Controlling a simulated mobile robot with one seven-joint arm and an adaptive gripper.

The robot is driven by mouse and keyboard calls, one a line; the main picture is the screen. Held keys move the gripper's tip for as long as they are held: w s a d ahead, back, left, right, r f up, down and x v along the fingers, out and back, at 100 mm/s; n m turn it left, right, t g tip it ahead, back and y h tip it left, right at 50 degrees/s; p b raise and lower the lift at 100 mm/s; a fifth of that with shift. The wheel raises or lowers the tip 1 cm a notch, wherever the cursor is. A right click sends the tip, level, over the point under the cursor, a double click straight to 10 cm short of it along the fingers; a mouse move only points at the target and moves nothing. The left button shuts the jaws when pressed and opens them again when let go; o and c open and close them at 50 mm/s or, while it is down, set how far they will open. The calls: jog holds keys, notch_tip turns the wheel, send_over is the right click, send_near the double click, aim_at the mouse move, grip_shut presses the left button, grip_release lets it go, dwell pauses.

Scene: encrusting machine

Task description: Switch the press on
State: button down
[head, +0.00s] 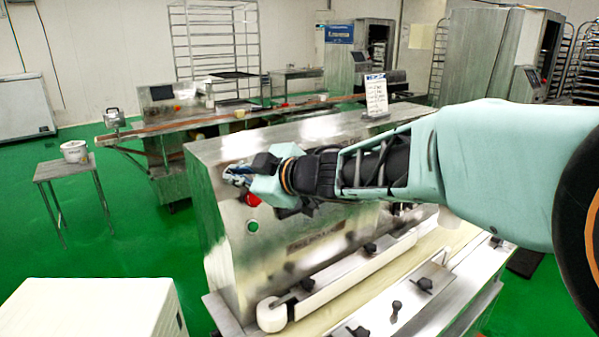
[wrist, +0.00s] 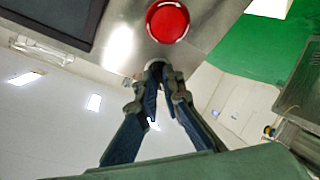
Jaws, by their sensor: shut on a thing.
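The press (head: 228,270) is a long steel machine in front of me, with a red button (head: 252,200) and a green button (head: 253,227) on its end panel. My gripper (head: 238,174) is at the upper left of this panel, above the red button. In the wrist view the red button (wrist: 168,20) is just beyond my fingertips (wrist: 157,72). The fingers converge at the edge of the steel panel (wrist: 128,40) and are shut on a small dark knob there. The fingertips mostly hide the knob, so its turn position cannot be told.
A dark screen (wrist: 55,18) is beside the red button in the wrist view. A white box (head: 95,310) stands at the front left. A small table (head: 65,168) with a white bucket (head: 74,151) stands further left. Green floor between them is clear.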

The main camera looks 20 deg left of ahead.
jog(key=shift+m, duration=0.3)
jog(key=m+t+p, duration=0.1)
jog(key=m, duration=0.4)
jog(key=shift+p, duration=0.4)
jog(key=m+t, duration=0.1)
jog(key=m, duration=0.2)
jog(key=m+h, duration=0.1)
jog(key=m, duration=0.2)
jog(key=shift+t, duration=0.4)
jog(key=m+b, duration=0.1)
jog(key=m, duration=0.2)
jog(key=m+h+b, duration=0.1)
jog(key=m, duration=0.2)
jog(key=shift+s+a+f+t+h, duration=0.1)
jog(key=shift+f+t+h, duration=0.05)
jog(key=shift+t+h, duration=0.2)
jog(key=shift+m+b, duration=0.85)
jog(key=shift+m, duration=0.05)
jog(key=shift+s+r+m+b, duration=0.25)
jog(key=shift+m+b, duration=0.2)
jog(key=shift+m, duration=0.05)
jog(key=shift+f+h, duration=0.1)
jog(key=shift+h, duration=0.15)
